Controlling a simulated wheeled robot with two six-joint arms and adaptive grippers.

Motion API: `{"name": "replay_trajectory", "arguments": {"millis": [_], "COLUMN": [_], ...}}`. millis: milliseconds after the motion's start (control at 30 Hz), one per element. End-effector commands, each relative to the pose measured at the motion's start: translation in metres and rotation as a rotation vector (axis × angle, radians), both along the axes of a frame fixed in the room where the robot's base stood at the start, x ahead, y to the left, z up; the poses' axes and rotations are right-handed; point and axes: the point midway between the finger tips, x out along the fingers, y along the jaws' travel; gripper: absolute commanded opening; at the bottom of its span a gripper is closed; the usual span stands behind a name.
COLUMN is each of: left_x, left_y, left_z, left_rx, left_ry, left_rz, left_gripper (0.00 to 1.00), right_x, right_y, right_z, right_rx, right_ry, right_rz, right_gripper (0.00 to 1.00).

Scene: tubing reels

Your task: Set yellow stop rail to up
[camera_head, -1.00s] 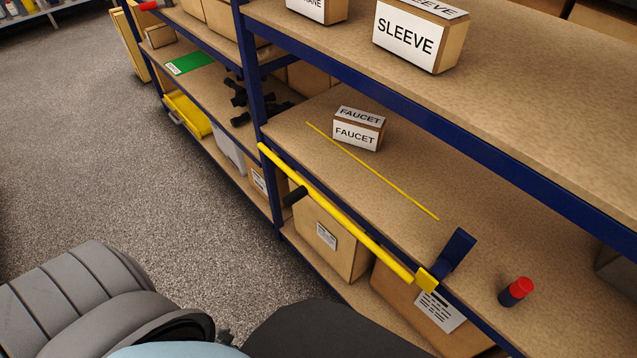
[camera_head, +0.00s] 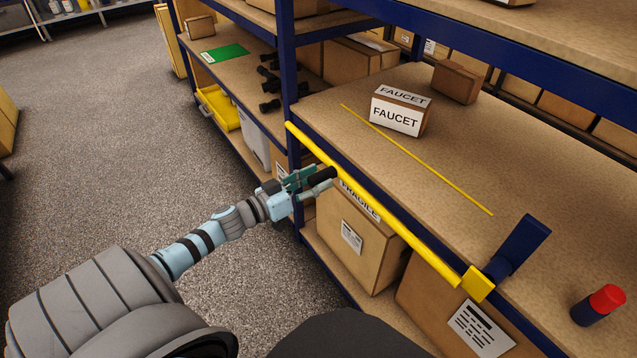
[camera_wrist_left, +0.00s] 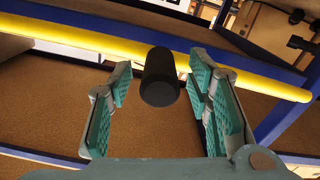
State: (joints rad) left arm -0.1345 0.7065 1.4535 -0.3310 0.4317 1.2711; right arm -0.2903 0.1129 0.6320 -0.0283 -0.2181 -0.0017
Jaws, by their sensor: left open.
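The yellow stop rail (camera_head: 390,217) runs along the front edge of the middle shelf, low against the blue beam. Its right end meets a yellow block beside a blue bracket (camera_head: 517,250). A black handle (camera_head: 321,175) sticks out from the rail towards me. My left gripper (camera_head: 318,184) is open at the handle. In the left wrist view the black handle (camera_wrist_left: 160,78) lies between the spread teal fingers (camera_wrist_left: 160,105), with gaps on both sides, and the yellow rail (camera_wrist_left: 190,57) crosses behind it. My right gripper is not in view.
A FAUCET box (camera_head: 399,112) stands on the shelf behind a thin yellow line (camera_head: 420,162). A red-and-blue cylinder (camera_head: 598,305) stands at the right. Cardboard boxes, one marked FRAGILE (camera_head: 362,238), sit below the rail. The floor (camera_head: 120,150) at left is clear.

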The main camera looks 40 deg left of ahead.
Motion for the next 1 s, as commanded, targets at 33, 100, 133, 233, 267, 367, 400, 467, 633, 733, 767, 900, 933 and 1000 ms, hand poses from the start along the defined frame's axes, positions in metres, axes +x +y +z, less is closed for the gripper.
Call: {"name": "replay_trajectory", "arguments": {"millis": [33,100,133,233,267,367,400,467,633,733,767,900,933,1000], "left_x": [0.005,0.009,0.010,0.011,0.011,0.011,0.011,0.011,0.010,0.010,0.010,0.010,0.010,0.010], "left_y": [-0.001,-0.003,-0.003,-0.003,-0.003,-0.003,-0.003,-0.003,-0.003,-0.003,-0.003,-0.003,-0.003,-0.003], "left_z": [0.000,0.001,0.001,0.001,0.001,0.001,0.001,0.001,0.001,0.001,0.001,0.002,0.004,0.012], "left_rx": [-0.001,0.000,0.000,0.000,0.000,0.000,0.000,0.000,0.000,0.000,0.000,0.000,0.000,0.000], "left_ry": [-0.002,-0.001,0.000,0.000,0.000,0.001,0.001,0.001,0.001,0.001,0.001,0.001,0.001,0.001], "left_rz": [0.001,0.001,0.001,0.001,0.001,0.001,0.001,0.001,0.001,0.001,0.001,0.001,0.001,0.001], "left_gripper": [0.46,0.46,0.46,0.46,0.46,0.46,0.39,0.30,0.03,0.00,0.00,0.00,0.00,0.00], "right_x": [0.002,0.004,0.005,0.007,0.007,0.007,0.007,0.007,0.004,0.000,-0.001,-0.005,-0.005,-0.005], "right_y": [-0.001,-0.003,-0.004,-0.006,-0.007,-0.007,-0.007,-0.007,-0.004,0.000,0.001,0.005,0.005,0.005], "right_z": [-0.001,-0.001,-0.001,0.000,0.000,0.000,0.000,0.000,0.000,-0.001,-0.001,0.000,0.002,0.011], "right_rx": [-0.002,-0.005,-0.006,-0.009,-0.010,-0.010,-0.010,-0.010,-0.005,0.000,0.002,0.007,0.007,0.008], "right_ry": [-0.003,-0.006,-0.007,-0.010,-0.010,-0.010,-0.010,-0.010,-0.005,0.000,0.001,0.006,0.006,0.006], "right_rz": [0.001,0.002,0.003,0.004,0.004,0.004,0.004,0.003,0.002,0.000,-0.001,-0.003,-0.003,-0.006], "right_gripper": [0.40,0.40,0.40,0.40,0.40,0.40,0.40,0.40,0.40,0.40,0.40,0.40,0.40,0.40]}}
